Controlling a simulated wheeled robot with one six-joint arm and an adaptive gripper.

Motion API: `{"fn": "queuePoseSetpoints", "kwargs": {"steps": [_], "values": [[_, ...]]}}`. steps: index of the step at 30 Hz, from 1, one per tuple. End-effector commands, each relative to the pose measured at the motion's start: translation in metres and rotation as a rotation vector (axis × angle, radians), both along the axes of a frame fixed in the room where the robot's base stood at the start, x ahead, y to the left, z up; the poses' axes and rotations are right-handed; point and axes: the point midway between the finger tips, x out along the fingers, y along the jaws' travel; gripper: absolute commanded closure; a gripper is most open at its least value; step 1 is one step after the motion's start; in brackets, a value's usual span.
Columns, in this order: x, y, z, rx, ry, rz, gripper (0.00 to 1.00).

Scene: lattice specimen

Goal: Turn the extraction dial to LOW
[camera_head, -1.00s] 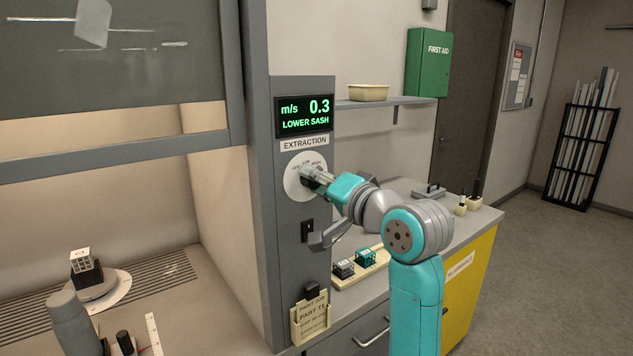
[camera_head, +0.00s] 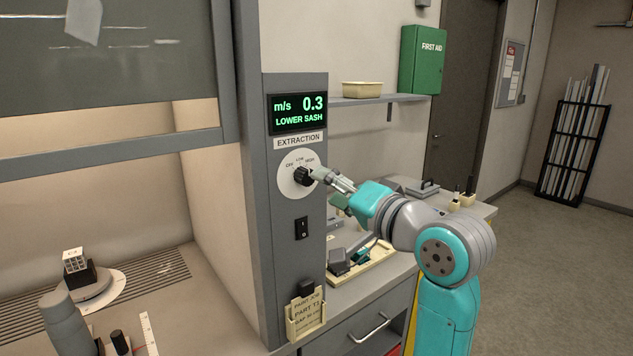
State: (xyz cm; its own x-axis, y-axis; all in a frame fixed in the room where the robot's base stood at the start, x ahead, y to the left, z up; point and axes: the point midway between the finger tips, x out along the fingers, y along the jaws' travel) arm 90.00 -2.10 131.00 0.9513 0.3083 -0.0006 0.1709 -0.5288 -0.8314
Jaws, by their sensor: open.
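The extraction dial (camera_head: 301,176) is a black knob on a round white plate (camera_head: 289,186) marked OFF, LOW and HIGH, on the grey hood post under the EXTRACTION label (camera_head: 298,140). Which mark the knob points at is too small to tell. My gripper (camera_head: 324,184) is open, just right of the knob, with a fingertip close to its right side. I cannot tell whether it touches. The display (camera_head: 297,114) above reads 0.3 m/s and LOWER SASH.
A black rocker switch (camera_head: 301,228) sits below the dial, with a card holder (camera_head: 306,314) lower down. A tray (camera_head: 363,268) with small parts lies on the counter under my arm. The hood opening is left.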

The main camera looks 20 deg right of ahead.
Motion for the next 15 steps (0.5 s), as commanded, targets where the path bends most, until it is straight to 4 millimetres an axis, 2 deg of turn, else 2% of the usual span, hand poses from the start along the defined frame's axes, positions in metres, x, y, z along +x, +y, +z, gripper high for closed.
{"fn": "queuePoseSetpoints", "kwargs": {"steps": [3,7,15], "values": [[-0.022,-0.008,0.000,0.001,-0.002,-0.002,0.38],[-0.039,-0.014,0.000,0.001,-0.002,-0.002,0.38],[-0.054,-0.018,0.000,0.001,0.000,0.000,0.38]]}}
